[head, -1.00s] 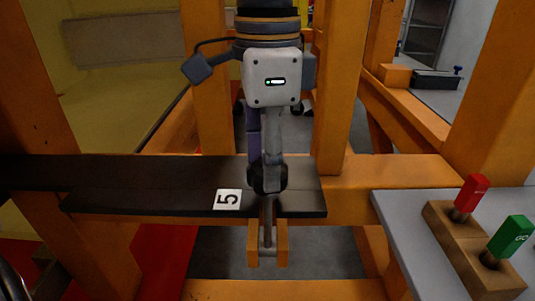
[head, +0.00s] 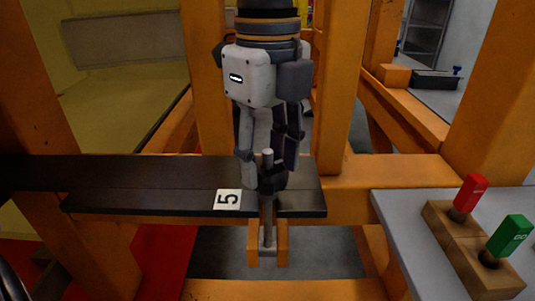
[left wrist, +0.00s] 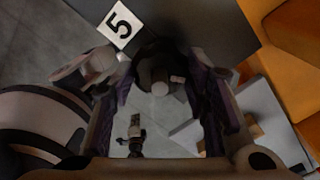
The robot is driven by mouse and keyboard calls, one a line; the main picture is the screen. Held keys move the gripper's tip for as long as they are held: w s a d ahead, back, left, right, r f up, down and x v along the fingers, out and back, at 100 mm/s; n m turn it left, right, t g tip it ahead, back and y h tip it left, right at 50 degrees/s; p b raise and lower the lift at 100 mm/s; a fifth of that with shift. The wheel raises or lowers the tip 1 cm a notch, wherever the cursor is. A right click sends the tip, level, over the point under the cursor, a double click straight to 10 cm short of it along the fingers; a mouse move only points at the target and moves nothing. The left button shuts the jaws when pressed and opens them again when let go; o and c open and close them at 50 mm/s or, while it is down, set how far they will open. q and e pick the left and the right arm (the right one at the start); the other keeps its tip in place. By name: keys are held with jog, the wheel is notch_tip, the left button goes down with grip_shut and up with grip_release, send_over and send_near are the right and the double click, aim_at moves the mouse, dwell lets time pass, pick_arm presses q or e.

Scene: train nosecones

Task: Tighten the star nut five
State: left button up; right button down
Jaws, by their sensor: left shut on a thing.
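The label "5" (head: 227,199) lies on a black plate (head: 130,192). A grey threaded rod (head: 267,232) stands upright at the plate's right end, its foot in an orange fork. The dark star nut (left wrist: 158,68) is around the rod, whose round end shows in the left wrist view. My left gripper (head: 266,183) comes down from above and is shut on the star nut, one finger on each side. Its fingers partly hide the nut in the head view. The label also shows in the left wrist view (left wrist: 119,25). My right gripper is in neither view.
Orange beams (head: 340,90) stand close behind and beside my left arm. A grey panel (head: 405,215) at the right carries a wooden block (head: 460,250) with a red handle (head: 468,195) and a green handle (head: 508,240).

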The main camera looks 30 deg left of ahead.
pick_arm(q)
jog(key=shift+f+m, duration=0.1)
jog(key=shift+m, duration=2)
jog(key=o, duration=1.1)
jog(key=shift+o, duration=0.2)
notch_tip(320, 180, up, 12)
